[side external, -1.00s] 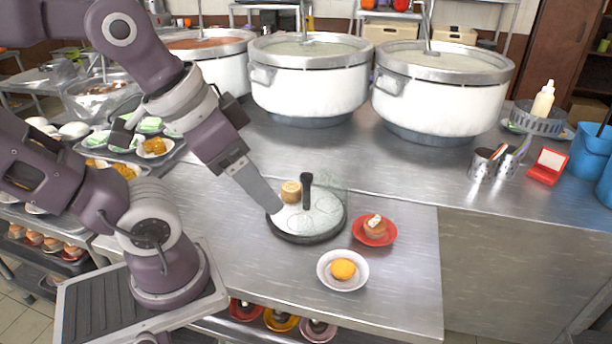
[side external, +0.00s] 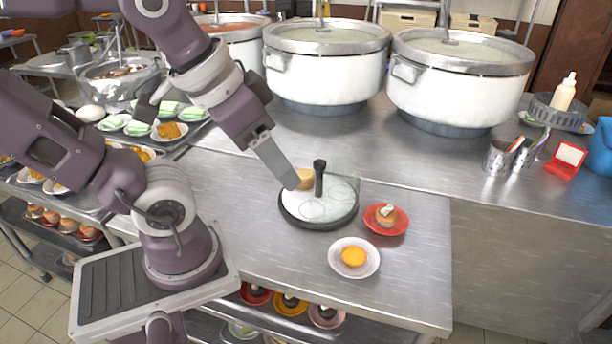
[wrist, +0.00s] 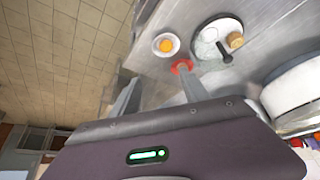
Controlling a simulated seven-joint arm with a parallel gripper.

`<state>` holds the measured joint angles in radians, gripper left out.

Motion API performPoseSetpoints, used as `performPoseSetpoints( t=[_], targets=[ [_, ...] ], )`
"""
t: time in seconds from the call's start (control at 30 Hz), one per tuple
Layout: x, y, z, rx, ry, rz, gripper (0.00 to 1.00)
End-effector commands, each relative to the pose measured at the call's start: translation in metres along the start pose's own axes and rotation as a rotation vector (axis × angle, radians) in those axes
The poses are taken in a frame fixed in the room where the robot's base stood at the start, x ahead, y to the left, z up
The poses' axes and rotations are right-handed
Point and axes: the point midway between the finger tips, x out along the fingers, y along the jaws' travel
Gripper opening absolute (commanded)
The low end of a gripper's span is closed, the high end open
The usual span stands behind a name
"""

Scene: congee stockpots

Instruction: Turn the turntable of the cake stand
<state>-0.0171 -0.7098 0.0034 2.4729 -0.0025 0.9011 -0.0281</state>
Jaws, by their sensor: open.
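The cake stand (side external: 322,218) has a round dark base, a pale turntable, an upright black handle (side external: 319,178) and a clear cover part. A small tan cake (side external: 305,181) sits on the turntable near its far left edge. In the side view my gripper (side external: 290,183) points down at the stand's left side; one finger partly overlaps the cake, and I cannot tell if they touch. In the wrist view the stand (wrist: 204,50) lies beyond the fingers, up and to the right. My gripper (wrist: 160,76) is open there, with nothing between its fingers.
A red saucer (side external: 400,228) with a cupcake and a white plate (side external: 340,264) with a yellow cake stand right and in front of the stand. Large white pots (side external: 325,80) line the back. The counter's front right (side external: 420,290) is clear.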

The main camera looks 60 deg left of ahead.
Motion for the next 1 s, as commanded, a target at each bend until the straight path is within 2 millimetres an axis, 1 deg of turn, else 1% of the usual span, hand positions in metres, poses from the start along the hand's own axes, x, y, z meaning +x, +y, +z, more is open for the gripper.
performPoseSetpoints(
  t=[0.07,0.1,0.17,0.2,0.27,0.3,0.37,0.4,0.5,0.6,0.7,1.0],
  targets=[
    [0.007,-0.010,-0.028,-0.136,-0.050,-0.020,0.54],
    [0.015,-0.019,-0.049,-0.246,-0.084,-0.038,0.54],
    [0.033,-0.041,-0.082,-0.437,-0.138,-0.072,0.54],
    [0.049,-0.059,-0.102,-0.569,-0.172,-0.099,0.54],
    [0.077,-0.091,-0.126,-0.764,-0.218,-0.145,0.54],
    [0.098,-0.114,-0.138,-0.887,-0.248,-0.178,0.54],
    [0.130,-0.149,-0.148,-1.061,-0.285,-0.227,0.54],
    [0.150,-0.171,-0.150,-1.163,-0.306,-0.259,0.54],
    [0.191,-0.215,-0.146,-1.358,-0.343,-0.327,0.54],
    [0.215,-0.239,-0.139,-1.464,-0.361,-0.367,0.54],
    [0.227,-0.247,-0.134,-1.500,-0.367,-0.380,0.54],
    [0.275,-0.246,-0.109,-1.498,-0.369,-0.379,0.54]
  ],
)
